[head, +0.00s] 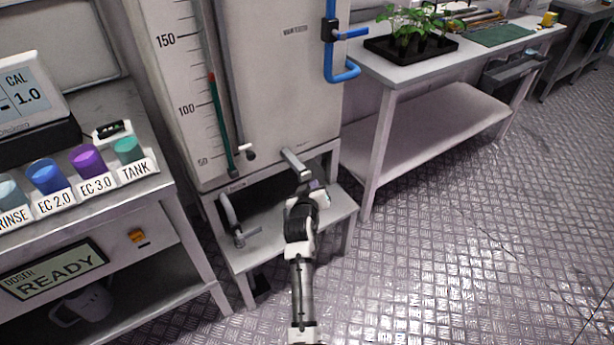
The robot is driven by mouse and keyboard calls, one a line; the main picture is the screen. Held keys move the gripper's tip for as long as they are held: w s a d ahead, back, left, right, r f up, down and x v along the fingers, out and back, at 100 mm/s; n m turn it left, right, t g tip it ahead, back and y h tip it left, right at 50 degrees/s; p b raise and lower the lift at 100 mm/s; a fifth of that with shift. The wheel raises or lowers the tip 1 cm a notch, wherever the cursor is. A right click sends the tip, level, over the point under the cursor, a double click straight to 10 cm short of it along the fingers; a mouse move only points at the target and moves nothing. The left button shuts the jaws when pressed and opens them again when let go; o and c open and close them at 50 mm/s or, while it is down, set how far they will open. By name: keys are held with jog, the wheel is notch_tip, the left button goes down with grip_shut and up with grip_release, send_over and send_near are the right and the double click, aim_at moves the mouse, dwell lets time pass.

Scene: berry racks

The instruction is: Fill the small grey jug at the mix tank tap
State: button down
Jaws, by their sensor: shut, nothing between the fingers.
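The mix tank (265,75) is a tall pale cabinet with a level scale and sight tube. A grey tap spout (293,161) sticks out low on its front. My gripper (309,188) is shut and empty just below the spout's end, over the tank's stand. My gripper and wrist hide part of that spot. A small pale, purplish patch shows beside the fingers, too small to name. A pale grey jug with a handle (92,301) stands on the dim lower shelf of the left bench, well away from my gripper. I cannot tell whether it is the small one.
A second, lower pipe and valve (240,236) sit at the stand's left. The left bench holds labelled cups (87,161) and a meter (30,100). A seedling tray (410,48) stands on the right bench. The metal floor (460,240) at right is clear.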

jog(key=s+d+p, duration=0.2)
jog(key=s, duration=0.1)
jog(key=shift+s+d, duration=0.3)
dwell(0.3)
